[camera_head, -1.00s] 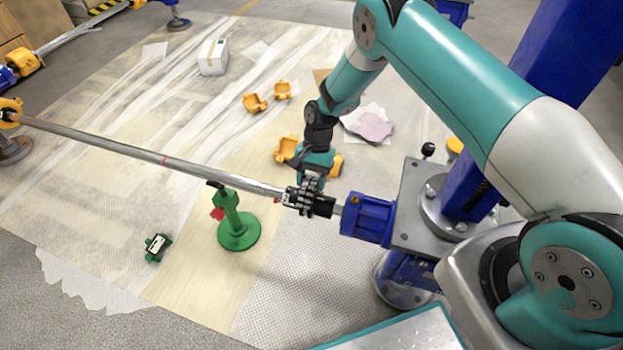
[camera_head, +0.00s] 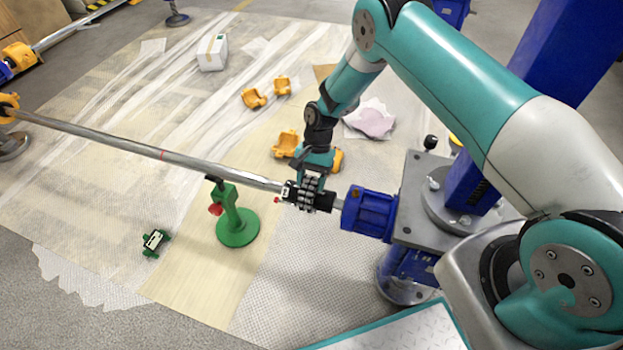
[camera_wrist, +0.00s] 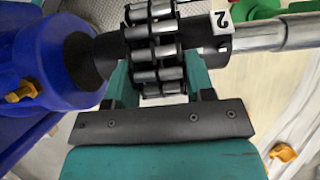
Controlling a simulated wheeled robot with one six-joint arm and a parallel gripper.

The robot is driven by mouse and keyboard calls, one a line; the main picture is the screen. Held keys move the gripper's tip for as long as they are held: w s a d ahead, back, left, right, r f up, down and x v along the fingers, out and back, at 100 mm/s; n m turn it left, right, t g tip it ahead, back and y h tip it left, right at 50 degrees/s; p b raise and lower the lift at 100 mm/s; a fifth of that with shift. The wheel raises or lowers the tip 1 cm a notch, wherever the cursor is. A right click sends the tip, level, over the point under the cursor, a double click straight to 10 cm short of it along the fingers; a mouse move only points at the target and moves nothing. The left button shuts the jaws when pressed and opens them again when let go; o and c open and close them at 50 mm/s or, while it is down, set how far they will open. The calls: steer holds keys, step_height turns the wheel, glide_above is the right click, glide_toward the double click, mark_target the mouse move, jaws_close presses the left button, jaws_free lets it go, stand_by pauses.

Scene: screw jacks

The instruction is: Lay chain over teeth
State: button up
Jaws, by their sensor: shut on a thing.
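A dark roller chain (camera_head: 311,187) lies across the black coupling (camera_head: 325,203) between the long grey shaft and the blue gearmotor (camera_head: 369,213). My gripper (camera_head: 316,172) comes down from behind and above, with its fingers at the chain. In the wrist view the chain's steel rollers (camera_wrist: 156,47) run across the coupling (camera_wrist: 205,40), between my gripper's two teal fingers (camera_wrist: 158,76). A white tag marked 2 (camera_wrist: 222,21) sits on the coupling beside the chain. The teeth are hidden under the chain, so I cannot tell how its rollers sit on them.
The long shaft (camera_head: 160,154) runs left past a green stand (camera_head: 238,226). A small green device (camera_head: 156,242) lies on the floor sheeting. Several yellow brackets (camera_head: 255,98) and a white box (camera_head: 212,52) lie farther back. The blue column (camera_head: 560,75) stands at the right.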

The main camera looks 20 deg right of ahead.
steer(key=shift+s+f+b, duration=0.15)
steer(key=shift+f+b, duration=0.25)
steer(key=shift+f, duration=0.2)
stand_by(0.6)
steer(key=o, duration=1.1)
steer(key=shift+d, duration=0.1)
steer(key=shift+s+d+f, duration=0.1)
steer(key=p+v, duration=0.3)
steer(key=v, duration=0.2)
steer(key=p+v, duration=0.2)
steer(key=v, duration=0.1)
steer(key=shift+a+r+p, duration=0.25)
steer(key=shift+a+p, duration=0.05)
steer(key=shift+a, duration=0.05)
steer(key=shift+w+d+r, duration=0.1)
steer(key=shift+w+r, duration=0.25)
steer(key=shift+w, duration=0.05)
